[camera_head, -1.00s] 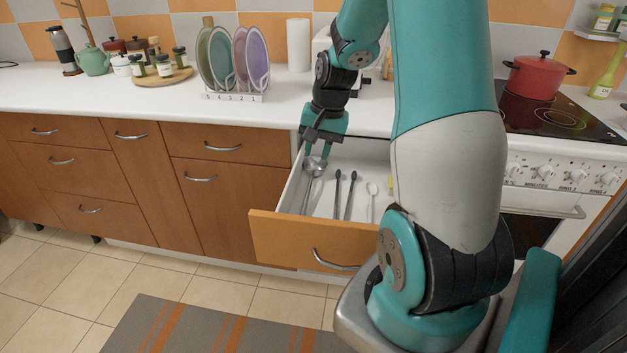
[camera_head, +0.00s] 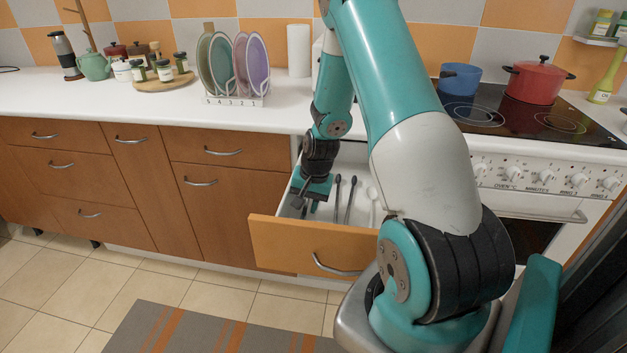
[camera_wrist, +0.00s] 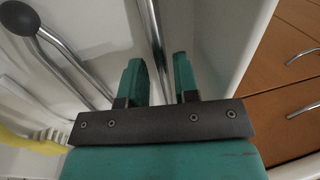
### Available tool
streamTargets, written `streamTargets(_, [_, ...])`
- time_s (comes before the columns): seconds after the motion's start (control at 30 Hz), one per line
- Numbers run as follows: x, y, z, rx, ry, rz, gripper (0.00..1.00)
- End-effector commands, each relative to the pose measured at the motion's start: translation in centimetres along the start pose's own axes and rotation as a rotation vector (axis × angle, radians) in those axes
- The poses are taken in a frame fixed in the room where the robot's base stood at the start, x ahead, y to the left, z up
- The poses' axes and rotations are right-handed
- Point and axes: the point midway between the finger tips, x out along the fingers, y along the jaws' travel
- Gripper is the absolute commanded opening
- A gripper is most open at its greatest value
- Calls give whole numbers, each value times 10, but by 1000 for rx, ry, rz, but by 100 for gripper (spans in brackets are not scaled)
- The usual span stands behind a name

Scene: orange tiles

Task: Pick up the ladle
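The ladle's slim metal handle (camera_wrist: 154,35) runs between my fingers in the wrist view, with a gap on each side. In the head view my gripper and wrist hide most or all of the ladle. My gripper (camera_head: 305,207) is down inside the left part of the open drawer (camera_head: 315,240). In the wrist view my gripper (camera_wrist: 159,68) shows two teal fingers spread apart, open around the handle and not closed on it. The ladle's bowl is not in sight.
Dark-ended utensils (camera_head: 350,200) and a pale spoon (camera_head: 373,205) lie to the right in the drawer. A yellow brush (camera_wrist: 30,143) lies at lower left in the wrist view. The drawer's side wall stands close to my gripper. The counter (camera_head: 130,101) is above.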

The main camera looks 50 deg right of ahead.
Motion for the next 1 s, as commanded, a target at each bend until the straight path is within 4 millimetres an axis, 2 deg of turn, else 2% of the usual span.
streamTargets(0.13, [16, 0, 0, -1, 0, 0, 28])
streamTargets(0.37, [19, 0, 0, -1, 1, -1, 28])
streamTargets(0.4, [19, 0, 0, -1, 1, -1, 26])
streamTargets(0.5, [18, 0, 0, -1, 1, -1, 3])
streamTargets(0.53, [18, 0, 0, -1, 1, -1, 0])
streamTargets(0.83, [17, 0, 0, -1, 2, -1, 0])
streamTargets(1.0, [9, -2, -1, -1, 3, -2, 0])
